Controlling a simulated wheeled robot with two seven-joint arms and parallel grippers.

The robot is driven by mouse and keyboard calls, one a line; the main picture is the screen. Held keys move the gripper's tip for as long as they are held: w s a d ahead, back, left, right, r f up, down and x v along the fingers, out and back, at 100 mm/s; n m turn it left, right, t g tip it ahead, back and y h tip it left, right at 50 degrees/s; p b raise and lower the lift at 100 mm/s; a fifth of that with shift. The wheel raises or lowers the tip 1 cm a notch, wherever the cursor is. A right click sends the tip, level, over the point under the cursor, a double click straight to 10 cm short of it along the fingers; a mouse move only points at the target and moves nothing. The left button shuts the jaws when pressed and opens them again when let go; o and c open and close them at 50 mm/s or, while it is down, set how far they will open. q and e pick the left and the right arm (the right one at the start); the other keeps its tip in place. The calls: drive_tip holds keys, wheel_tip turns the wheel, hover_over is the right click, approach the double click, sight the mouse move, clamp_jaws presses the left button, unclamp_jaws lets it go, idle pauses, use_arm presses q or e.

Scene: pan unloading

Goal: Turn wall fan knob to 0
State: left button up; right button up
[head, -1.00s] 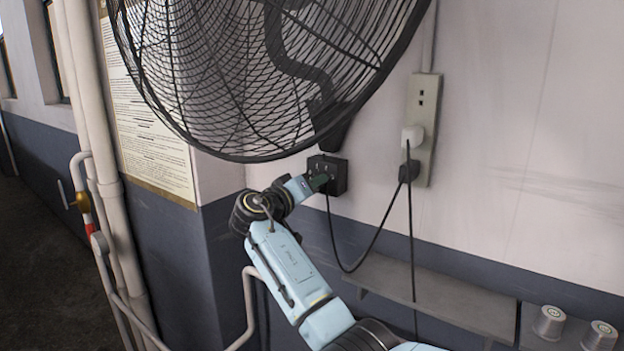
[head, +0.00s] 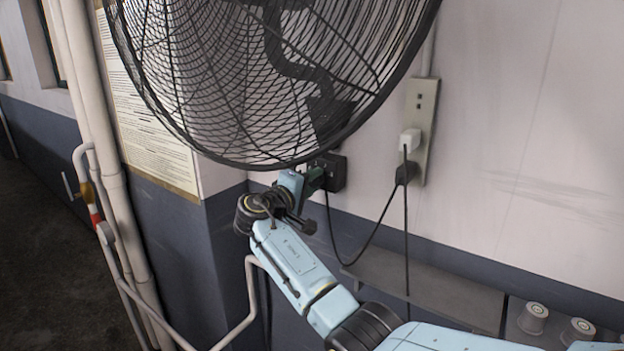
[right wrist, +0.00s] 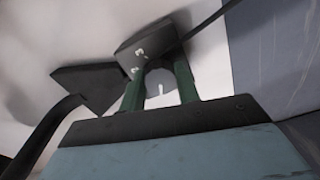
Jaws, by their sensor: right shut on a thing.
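The wall fan (head: 265,70) has a black mesh cage. Its small black control box (head: 335,172) is on the wall just below the cage. My right gripper (head: 317,177) reaches this box from the left. In the right wrist view, its two green fingers (right wrist: 159,85) are shut on the round grey knob (right wrist: 160,88), which has a short white mark. White marks also show on the box face (right wrist: 142,47) beside the knob, too small to read. The knob is hidden in the head view. My left gripper is not in view.
A metal outlet strip (head: 421,130) with a white plug (head: 410,140) and a black plug (head: 405,173) is right of the box. A black cord (head: 352,268) hangs below. A grey ledge (head: 430,290) runs lower down. Pipes (head: 112,190) stand at left.

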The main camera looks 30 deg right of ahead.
idle(0.4)
drive_tip(key=o, duration=1)
drive_tip(key=b+v, duration=0.2)
drive_tip(key=v, duration=1.1)
drive_tip(key=shift+s+a+f, duration=0.1)
drive_tip(key=shift+a, duration=0.1)
